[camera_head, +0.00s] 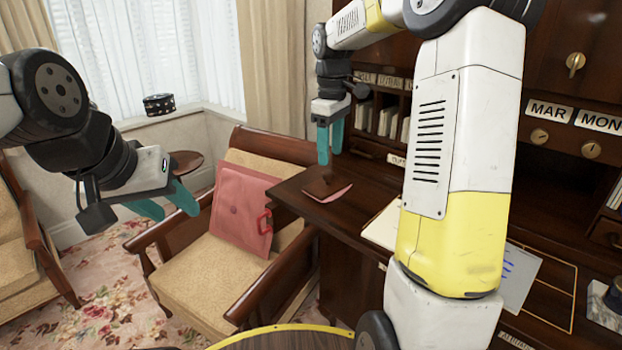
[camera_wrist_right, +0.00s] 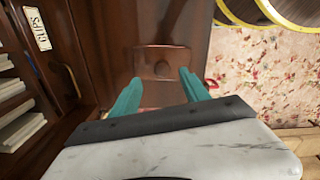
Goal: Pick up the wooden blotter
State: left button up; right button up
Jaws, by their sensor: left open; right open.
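The wooden blotter (camera_head: 326,187) is a small dark-brown piece with a pinkish underside edge. It lies on the left end of the dark desk top (camera_head: 290,192). In the right wrist view the blotter (camera_wrist_right: 162,62) shows a round knob, ahead of and between the fingertips. My right gripper (camera_head: 330,152) is open and empty, pointing down above the blotter and apart from it. Its teal fingers also show in the right wrist view (camera_wrist_right: 160,84). My left gripper (camera_head: 172,205) is open and empty over the armchair's left side, far from the blotter.
A cushioned armchair (camera_head: 190,283) holding a red case (camera_head: 240,212) stands left of the desk. Pigeonholes with papers (camera_head: 385,118) rise behind the blotter. Papers (camera_head: 383,226) lie right of it, partly hidden by my right arm. The desk around the blotter is clear.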

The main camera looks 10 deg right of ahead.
aim_at(328, 172)
jog(key=f, duration=0.6)
jog(key=shift+a+f, duration=0.25)
jog(key=shift+f, duration=0.1)
grip_shut()
